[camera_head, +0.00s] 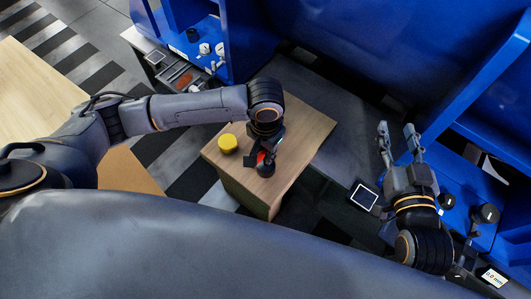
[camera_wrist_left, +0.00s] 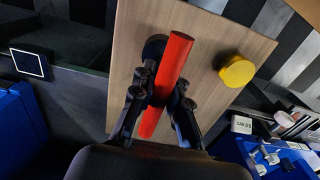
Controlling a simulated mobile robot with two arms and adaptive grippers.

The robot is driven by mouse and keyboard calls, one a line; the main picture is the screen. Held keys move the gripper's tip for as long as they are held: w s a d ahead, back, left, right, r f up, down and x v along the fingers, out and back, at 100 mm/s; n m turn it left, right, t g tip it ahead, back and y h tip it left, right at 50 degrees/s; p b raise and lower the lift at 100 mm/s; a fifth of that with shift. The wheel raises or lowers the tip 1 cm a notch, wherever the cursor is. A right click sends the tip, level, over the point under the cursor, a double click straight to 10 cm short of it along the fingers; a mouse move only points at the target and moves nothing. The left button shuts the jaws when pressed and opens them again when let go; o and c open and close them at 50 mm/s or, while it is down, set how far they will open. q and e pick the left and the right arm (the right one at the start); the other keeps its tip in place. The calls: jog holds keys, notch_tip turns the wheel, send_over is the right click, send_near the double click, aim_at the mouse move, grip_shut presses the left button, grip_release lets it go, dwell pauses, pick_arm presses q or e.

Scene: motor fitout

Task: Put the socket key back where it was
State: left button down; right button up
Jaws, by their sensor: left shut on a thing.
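The socket key shows as a red bar-shaped handle (camera_wrist_left: 174,65) in the left wrist view, lying across my left gripper's fingers (camera_wrist_left: 158,100). In the head view only a small red part of it (camera_head: 261,157) shows beneath my left gripper (camera_head: 266,157). The gripper is shut on it, over the small wooden table (camera_head: 300,140). A dark round part (camera_wrist_left: 153,47) shows behind the red handle; I cannot tell whether it belongs to the key. My right gripper (camera_head: 398,133) is open and empty, at the right by the blue frame.
A yellow round piece (camera_head: 228,143) stands on the wooden table, left of my left gripper. Blue frames with dark and white fittings (camera_head: 205,48) rise at the back left and at the right (camera_head: 478,95).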

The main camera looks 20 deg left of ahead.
dwell(0.3)
pick_arm(q)
jog(key=c, duration=1.3)
grip_release()
jog(key=shift+f, duration=0.1)
jog(key=shift+c, duration=0.2)
